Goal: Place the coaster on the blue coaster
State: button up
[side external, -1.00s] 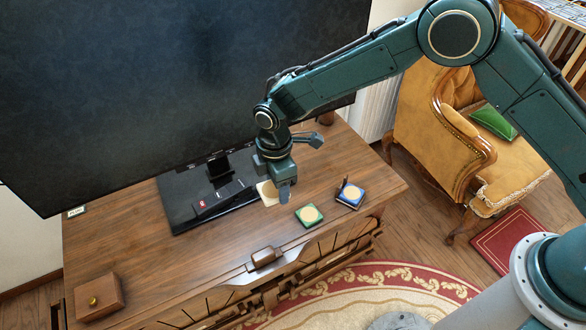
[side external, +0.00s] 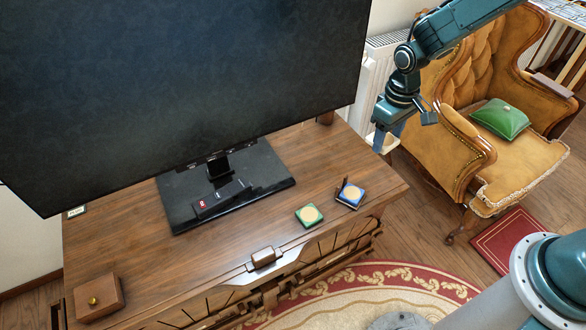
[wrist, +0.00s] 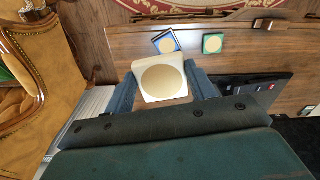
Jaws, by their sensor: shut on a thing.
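A white coaster with a beige round centre (wrist: 161,78) is held between the two fingers of my gripper (wrist: 164,88) in the wrist view. In the side view my gripper (side external: 384,138) is up in the air beyond the right end of the cabinet top, and the white coaster (side external: 390,144) shows only partly at its tip. The blue coaster (side external: 352,194), with a beige centre, lies near the cabinet's right front edge, below and left of my gripper. It also shows in the wrist view (wrist: 166,43), just beyond the held coaster.
A green coaster (side external: 309,215) lies left of the blue one. A small dark upright piece (side external: 343,183) stands at the blue coaster's back left edge. A large screen (side external: 170,80) on a black base stands behind. A wooden box (side external: 99,297) is at front left; an armchair (side external: 465,130) is right.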

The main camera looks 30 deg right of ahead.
jog(key=s+d+m, duration=0.2)
jog(key=d, duration=0.1)
jog(key=m, duration=0.3)
send_over(353, 195)
jog(key=shift+f, duration=1.65)
notch_tip(353, 195, down, 16)
jog(key=shift+f, duration=0.1)
jog(key=shift+s, duration=0.1)
jog(key=shift+f, duration=1.9)
jog(key=shift+f, duration=0.15)
jog(key=o, duration=1)
jog(key=shift+r, duration=0.2)
